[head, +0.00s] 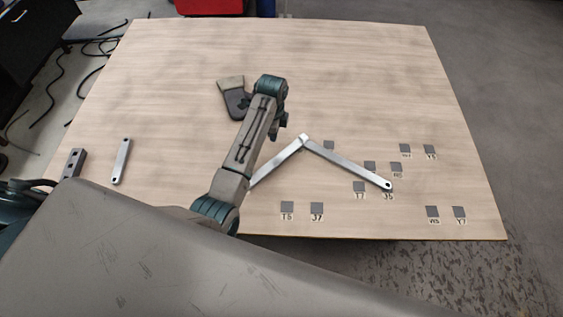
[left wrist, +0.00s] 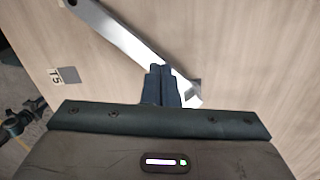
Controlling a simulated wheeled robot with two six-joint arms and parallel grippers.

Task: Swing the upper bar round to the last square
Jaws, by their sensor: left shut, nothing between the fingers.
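Two flat grey metal bars meet at a joint (head: 304,138) and form an upside-down V on the table. The right bar (head: 347,167) runs down to its holed end by the J5 mark. The left bar (head: 275,164) runs down left until my forearm hides its end; the left wrist view shows its holed end at the top left. Which bar lies on top is unclear. My left gripper (left wrist: 160,70) is shut and empty, its fingers beside the left bar near the joint; contact is unclear. It also shows in the head view (head: 282,127). My right gripper is out of view.
Labelled dark squares dot the right side, including T5 (head: 287,207), J7 (head: 317,208) and Y7 (head: 460,212). A loose bar (head: 122,160) and a holed block (head: 75,162) lie left. A scraper-like tool (head: 233,98) lies behind my forearm. The table's far part is clear.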

